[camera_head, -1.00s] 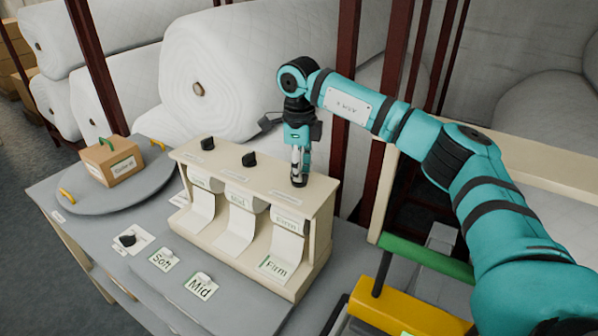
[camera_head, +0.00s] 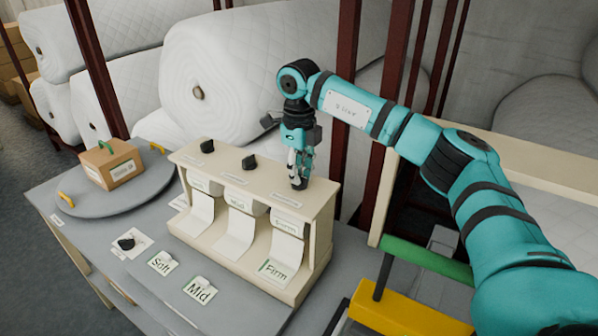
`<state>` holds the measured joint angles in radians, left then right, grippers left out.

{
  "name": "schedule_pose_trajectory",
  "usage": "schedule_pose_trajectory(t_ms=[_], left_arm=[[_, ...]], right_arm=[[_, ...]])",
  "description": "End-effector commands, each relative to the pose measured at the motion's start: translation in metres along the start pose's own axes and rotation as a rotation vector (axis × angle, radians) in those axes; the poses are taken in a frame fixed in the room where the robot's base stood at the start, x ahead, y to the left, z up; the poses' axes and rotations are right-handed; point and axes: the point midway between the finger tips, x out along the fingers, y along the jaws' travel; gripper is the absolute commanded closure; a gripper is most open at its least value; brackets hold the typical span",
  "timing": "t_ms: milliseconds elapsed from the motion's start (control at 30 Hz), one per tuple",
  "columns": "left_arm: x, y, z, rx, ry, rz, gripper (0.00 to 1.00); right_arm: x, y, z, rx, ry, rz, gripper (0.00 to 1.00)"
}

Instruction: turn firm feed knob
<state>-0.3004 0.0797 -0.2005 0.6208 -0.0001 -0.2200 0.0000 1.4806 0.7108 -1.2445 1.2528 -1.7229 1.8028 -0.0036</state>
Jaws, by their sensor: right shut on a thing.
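The cream feed unit (camera_head: 322,222) stands on the grey table with three slots labelled, from left, what looks like Soft, then Mid and Firm. Two black knobs show on its top, one at the left (camera_head: 207,146) and one in the middle (camera_head: 249,162). My right gripper (camera_head: 299,182) points down at the right end of the top, above the Firm slot. It is shut on the firm feed knob (camera_head: 299,186), which its fingers mostly hide. My left gripper is not in view.
A cardboard box (camera_head: 111,166) with a green handle sits on a round grey turntable (camera_head: 92,207) at the left. Sample cards marked Soft (camera_head: 162,264), Mid (camera_head: 200,290) and Firm (camera_head: 275,272) lie in front. Large white wadding rolls (camera_head: 235,85) and dark red posts stand behind.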

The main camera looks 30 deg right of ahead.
Motion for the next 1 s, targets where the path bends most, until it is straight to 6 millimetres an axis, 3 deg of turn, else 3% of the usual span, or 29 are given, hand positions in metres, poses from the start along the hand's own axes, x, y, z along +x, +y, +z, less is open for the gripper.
schedule_pose_trajectory(t_ms=[100,133,300,667,1000], left_arm=[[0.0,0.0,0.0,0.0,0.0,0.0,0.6],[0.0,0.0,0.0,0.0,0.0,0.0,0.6],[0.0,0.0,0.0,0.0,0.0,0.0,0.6],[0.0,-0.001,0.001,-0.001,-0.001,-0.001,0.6],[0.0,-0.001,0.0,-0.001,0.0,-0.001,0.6]], right_arm=[[-0.002,-0.001,0.0,0.004,-0.003,-0.002,1.0],[-0.002,-0.001,0.0,0.004,-0.003,-0.002,0.83],[-0.001,-0.001,0.0,0.002,-0.002,-0.001,0.64],[-0.01,0.0,0.001,0.0,-0.004,0.0,0.64],[-0.079,0.0,0.001,0.001,-0.005,-0.002,0.64]])
